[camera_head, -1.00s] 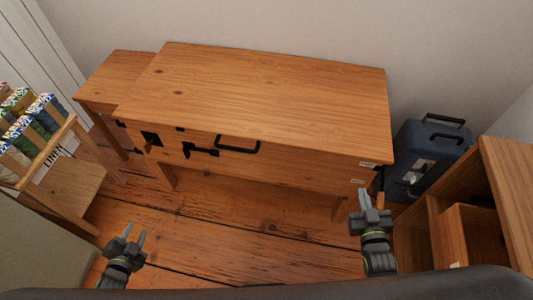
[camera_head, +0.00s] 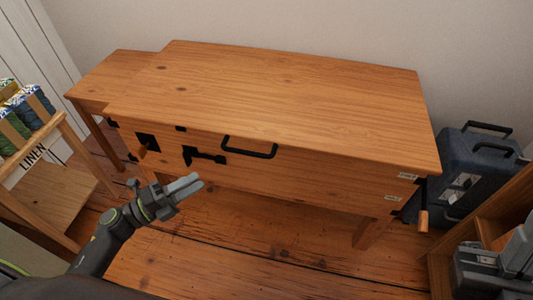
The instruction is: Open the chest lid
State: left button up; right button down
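The wooden chest (camera_head: 300,178) stands on legs against the back wall, with its broad flat lid (camera_head: 270,95) down. A black bar handle (camera_head: 249,152) is on the front, just under the lid edge. A black latch-like fitting (camera_head: 204,156) sits left of it, and a dark square plate (camera_head: 147,142) with a small wooden piece is farther left. My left gripper (camera_head: 202,181) is in front of and below the latch, apart from the chest as far as I see; its fingers overlap in view.
A wooden peg-like handle (camera_head: 422,221) sticks out at the chest's right end. A dark blue case (camera_head: 478,168) stands beyond it, with a wooden cabinet (camera_head: 480,215) nearer. A shelf marked LINEN (camera_head: 50,190) is at left. The floor (camera_head: 270,250) before the chest is clear.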

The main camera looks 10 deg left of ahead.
aim_at(248, 153)
pick_arm(q)
jog(key=x, duration=1.6)
jog(key=shift+w+b, duration=0.1)
jog(key=shift+b, duration=0.2)
jog(key=shift+c, duration=0.4)
grip_shut()
